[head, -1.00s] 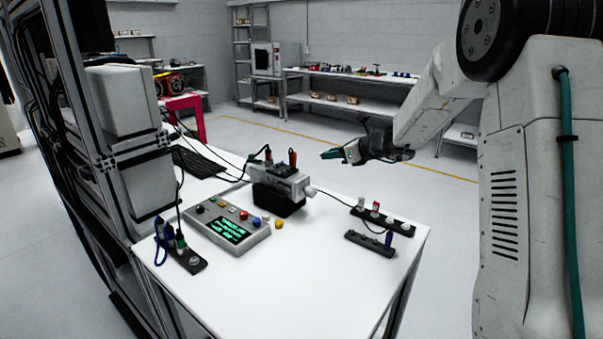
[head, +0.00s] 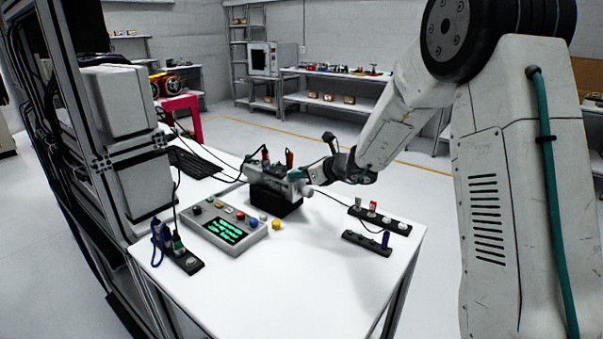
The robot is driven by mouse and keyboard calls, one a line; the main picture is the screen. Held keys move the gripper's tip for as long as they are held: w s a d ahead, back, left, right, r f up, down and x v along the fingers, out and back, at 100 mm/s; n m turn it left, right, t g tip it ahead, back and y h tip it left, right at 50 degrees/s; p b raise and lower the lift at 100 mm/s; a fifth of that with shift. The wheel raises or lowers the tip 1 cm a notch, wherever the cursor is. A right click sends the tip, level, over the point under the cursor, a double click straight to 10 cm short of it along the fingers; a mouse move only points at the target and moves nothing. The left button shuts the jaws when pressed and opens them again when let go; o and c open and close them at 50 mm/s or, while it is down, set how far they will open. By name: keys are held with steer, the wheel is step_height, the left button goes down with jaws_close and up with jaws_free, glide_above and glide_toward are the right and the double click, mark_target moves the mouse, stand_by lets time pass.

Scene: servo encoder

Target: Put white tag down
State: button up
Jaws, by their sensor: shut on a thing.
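My gripper (head: 304,175) is at the right end of the grey servo unit (head: 272,178), close over its top edge. I cannot tell whether the tag touches the unit. The unit sits on a black block on the white table (head: 310,275), with a black and an orange-red plug standing on top.
A control box (head: 225,228) with a green screen stands left of the unit, a yellow button (head: 276,224) beside it. Two black racks, one upper (head: 385,220) and one lower (head: 366,243), lie at the right. A plug strip (head: 183,259) lies front left. The front table is clear.

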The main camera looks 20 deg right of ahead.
steer(key=shift+f, duration=0.15)
steer(key=o, duration=0.9)
